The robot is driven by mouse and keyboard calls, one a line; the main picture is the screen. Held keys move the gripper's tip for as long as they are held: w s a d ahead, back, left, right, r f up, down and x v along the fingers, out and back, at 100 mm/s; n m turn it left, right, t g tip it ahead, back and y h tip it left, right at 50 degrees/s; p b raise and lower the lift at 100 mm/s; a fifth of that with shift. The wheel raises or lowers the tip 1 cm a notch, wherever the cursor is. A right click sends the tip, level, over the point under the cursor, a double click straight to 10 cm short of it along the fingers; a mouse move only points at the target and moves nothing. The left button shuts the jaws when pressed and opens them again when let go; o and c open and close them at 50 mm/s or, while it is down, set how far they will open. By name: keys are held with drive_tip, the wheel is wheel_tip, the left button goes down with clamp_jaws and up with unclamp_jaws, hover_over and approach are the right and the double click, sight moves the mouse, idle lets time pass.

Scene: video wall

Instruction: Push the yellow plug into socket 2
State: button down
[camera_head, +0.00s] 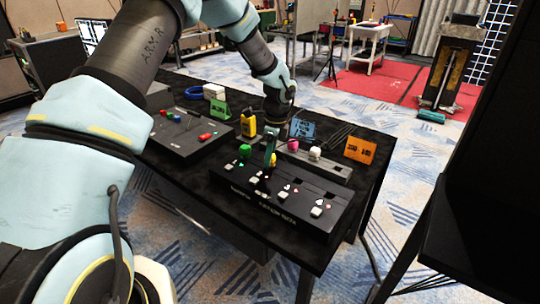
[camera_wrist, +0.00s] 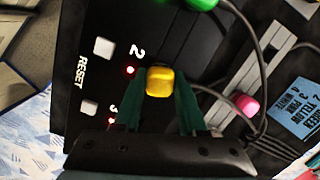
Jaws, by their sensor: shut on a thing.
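The yellow plug (camera_wrist: 160,80) sits between the two green fingers of my gripper (camera_wrist: 168,96) in the wrist view, and my gripper is shut on it. The plug is beside the printed 2 and a lit red light (camera_wrist: 130,70) on the black socket panel (camera_wrist: 92,20). The plug's lower end and the socket opening are hidden beneath it, so I cannot tell how deep it sits. In the head view my gripper (camera_head: 271,146) points down over the back part of the panel (camera_head: 300,222).
A green plug (camera_head: 245,151) is on the panel to the left. A pink plug (camera_head: 293,145) and a white plug (camera_head: 315,153) stand in a rack behind. Grey cables (camera_wrist: 262,60) loop nearby. A blue card (camera_head: 302,129) and an orange card (camera_head: 360,149) stand at the back.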

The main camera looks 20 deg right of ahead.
drive_tip(key=shift+f, duration=0.45)
unclamp_jaws()
idle(0.5)
drive_tip(key=shift+r+p, duration=2.5)
drive_tip(key=shift+r, duration=1.05)
